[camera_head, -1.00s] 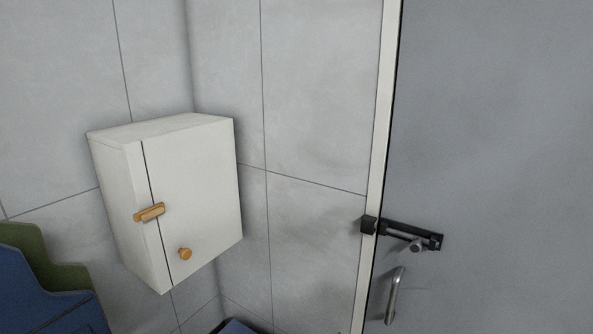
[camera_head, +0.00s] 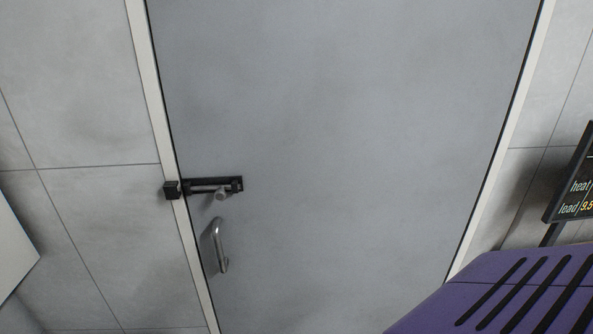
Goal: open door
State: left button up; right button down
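A grey door (camera_head: 340,130) in a pale frame fills the middle of the head view, and it looks shut. A dark sliding bolt (camera_head: 214,186) with a metal knob (camera_head: 221,194) is mounted near the door's left edge. The bolt reaches toward a black catch block (camera_head: 171,189) on the frame; whether it sits inside the block is too small to tell. A curved metal handle (camera_head: 218,247) is fixed just below the bolt. Neither of my grippers is in view.
A purple slotted object (camera_head: 510,295) stands at the lower right, in front of the door's lower right corner. A dark display (camera_head: 573,185) with lit text is at the right edge. A white cabinet (camera_head: 14,245) shows partly at the left edge.

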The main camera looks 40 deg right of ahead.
aim_at(358, 138)
jog(key=z, duration=1.6)
